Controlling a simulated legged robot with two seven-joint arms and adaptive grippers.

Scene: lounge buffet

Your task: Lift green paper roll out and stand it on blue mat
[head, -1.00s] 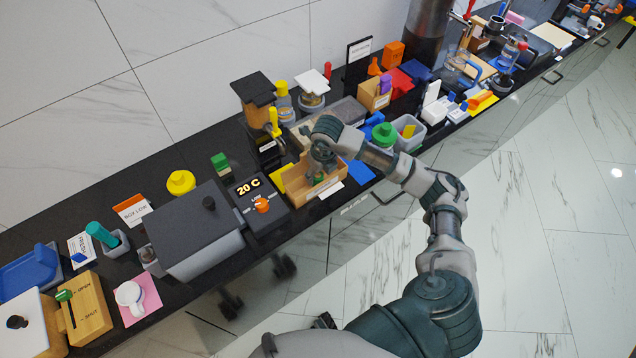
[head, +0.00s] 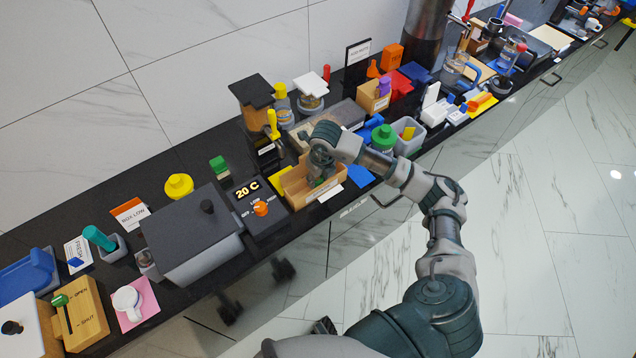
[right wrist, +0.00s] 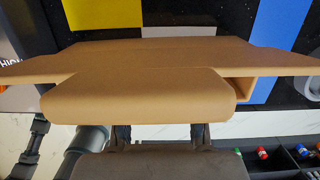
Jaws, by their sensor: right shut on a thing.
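A green paper roll (head: 318,182) shows only as a small green patch inside the open tan box (head: 299,195). My right gripper (head: 321,175) reaches down into this box and is shut on the roll; my gripper hides most of it in the head view. In the right wrist view the tan box (right wrist: 140,95) fills the middle and covers my right fingertips, so the roll does not show there. The blue mat (head: 361,174) lies flat and looks bare just right of the box; it also shows in the right wrist view (right wrist: 280,40). My left gripper is out of view.
A yellow mat (head: 276,182) lies left of the box, beside the dial panel (head: 256,212). A white label (head: 330,193) is at the box's front. A grey bin (head: 408,137) and a green-topped jar (head: 384,137) stand right of the blue mat. The black counter's front edge is close.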

